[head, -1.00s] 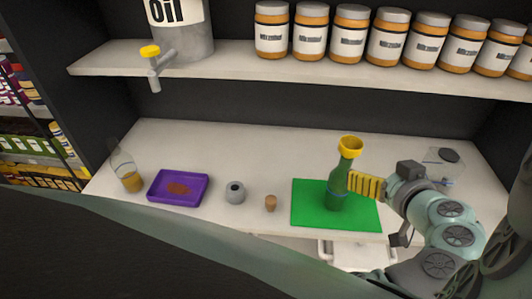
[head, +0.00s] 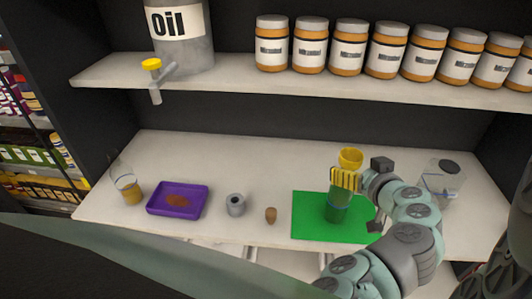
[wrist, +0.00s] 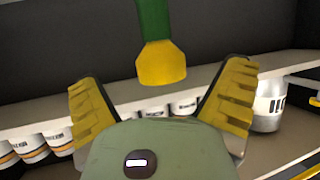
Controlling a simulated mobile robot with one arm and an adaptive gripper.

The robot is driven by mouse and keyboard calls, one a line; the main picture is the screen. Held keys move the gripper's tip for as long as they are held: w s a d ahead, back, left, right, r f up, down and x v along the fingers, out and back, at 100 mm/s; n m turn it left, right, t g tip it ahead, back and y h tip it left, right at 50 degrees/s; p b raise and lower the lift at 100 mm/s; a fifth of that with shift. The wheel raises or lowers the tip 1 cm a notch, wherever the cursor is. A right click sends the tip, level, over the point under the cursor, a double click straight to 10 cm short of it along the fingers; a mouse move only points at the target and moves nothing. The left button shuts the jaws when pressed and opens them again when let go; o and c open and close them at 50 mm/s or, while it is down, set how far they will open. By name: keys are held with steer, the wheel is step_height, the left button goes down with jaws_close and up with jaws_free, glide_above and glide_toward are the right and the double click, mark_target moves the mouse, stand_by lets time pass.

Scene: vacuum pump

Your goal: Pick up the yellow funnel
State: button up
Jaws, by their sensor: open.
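The yellow funnel (head: 351,157) sits at the top of the green bottle (head: 338,210), which stands upright on the green mat (head: 308,222). My gripper (head: 345,180) is in front of the bottle's neck, just below the funnel's rim in the head view, and hides the neck. In the wrist view, which is upside down, the funnel (wrist: 161,63) lies between the two spread yellow fingers and the bottle (wrist: 153,18) shows above it. My gripper (wrist: 163,85) is open, with nothing held.
A clear container (head: 443,180) stands right of my arm. A brown cork (head: 271,215), a grey ring-like part (head: 236,204), a purple tray (head: 165,212) and a glass flask (head: 128,188) stand to the left. The shelf above holds jars (head: 350,50) and an oil tank (head: 190,45).

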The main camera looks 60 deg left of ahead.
mark_target(350, 160)
steer(key=shift+w+a+p, duration=0.35)
steer(key=shift+a+p, duration=0.3)
steer(key=shift+w+a+p, duration=0.3)
steer(key=shift+a+p, duration=0.35)
steer(key=shift+p+x, duration=0.4)
steer(key=shift+x, duration=0.7)
steer(key=shift+f, duration=0.2)
steer(key=c, duration=1.2)
